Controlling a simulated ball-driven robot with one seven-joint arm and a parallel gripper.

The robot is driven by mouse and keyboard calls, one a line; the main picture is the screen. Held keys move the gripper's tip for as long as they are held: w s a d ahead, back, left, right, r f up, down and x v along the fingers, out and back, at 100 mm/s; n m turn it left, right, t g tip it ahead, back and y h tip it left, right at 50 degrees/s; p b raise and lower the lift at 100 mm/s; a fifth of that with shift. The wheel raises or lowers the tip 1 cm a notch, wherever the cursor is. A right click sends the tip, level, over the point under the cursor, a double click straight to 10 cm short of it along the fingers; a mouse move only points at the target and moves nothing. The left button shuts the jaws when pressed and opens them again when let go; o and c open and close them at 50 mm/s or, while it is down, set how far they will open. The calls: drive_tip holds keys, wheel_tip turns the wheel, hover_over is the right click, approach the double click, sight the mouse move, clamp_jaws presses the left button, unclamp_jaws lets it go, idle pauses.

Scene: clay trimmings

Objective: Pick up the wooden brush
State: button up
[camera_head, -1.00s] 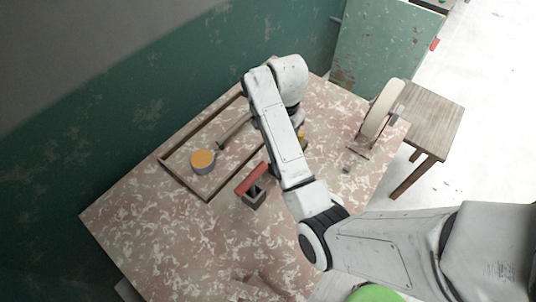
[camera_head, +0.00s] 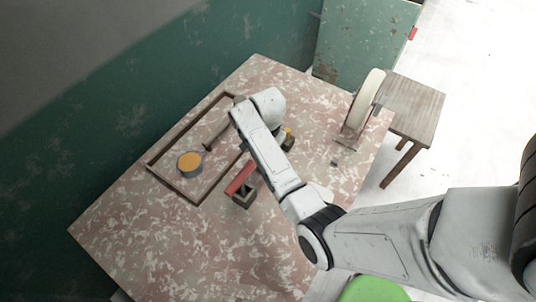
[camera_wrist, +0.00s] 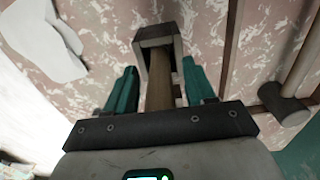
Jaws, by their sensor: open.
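A brown wooden bar (camera_wrist: 160,85) shows between my gripper's fingers in the wrist view. It may be the wooden brush, but I cannot tell for sure. A grey hollow block (camera_wrist: 155,37) is at its far end. Contact cannot be judged. In the head view my arm hides the gripper.
A wooden-rimmed tray (camera_head: 172,187) holds an orange-topped round pot (camera_head: 190,164) and a long-handled tool (camera_head: 217,133). A yellowish object (camera_head: 288,138) is partly behind my arm. A pale wheel (camera_head: 366,103) stands at the table's right. The table's (camera_head: 150,240) front left is clear.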

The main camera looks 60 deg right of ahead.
drive_tip(key=shift+c, duration=0.4)
clamp_jaws()
